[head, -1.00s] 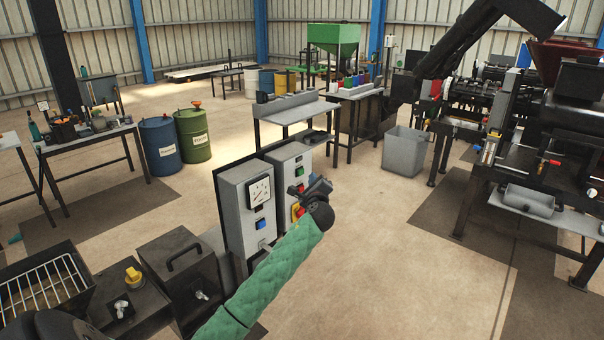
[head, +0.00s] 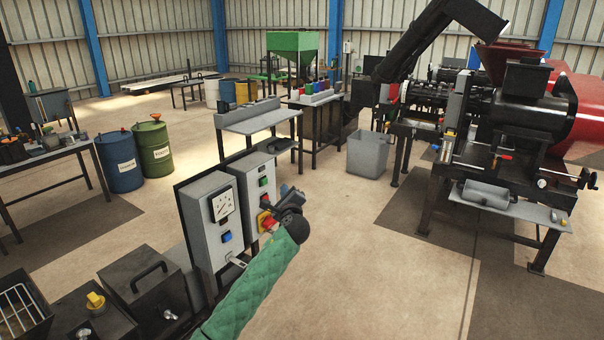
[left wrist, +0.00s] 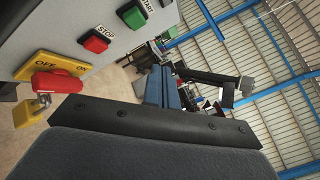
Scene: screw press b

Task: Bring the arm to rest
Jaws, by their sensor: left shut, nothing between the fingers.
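My left arm, in a green quilted sleeve, reaches up from the bottom of the head view. My left gripper (head: 287,194) is shut and empty, in front of the grey control boxes. Its blue-grey fingers (left wrist: 163,90) show pressed together in the left wrist view. Close by is a red rotary switch (left wrist: 55,84) on a yellow plate with ON and OFF lettering, with a brass padlock (left wrist: 40,103) hanging by it. The switch also shows beside the gripper in the head view (head: 267,222). Whether the gripper touches the box is unclear. My right gripper is not seen.
A gauge box (head: 212,222) stands left of the switch box (head: 243,192). A dark lidded box (head: 148,289) is at the lower left. A grey bin (head: 367,154) and the large press (head: 515,125) stand to the right. Open floor lies between the gripper and the press.

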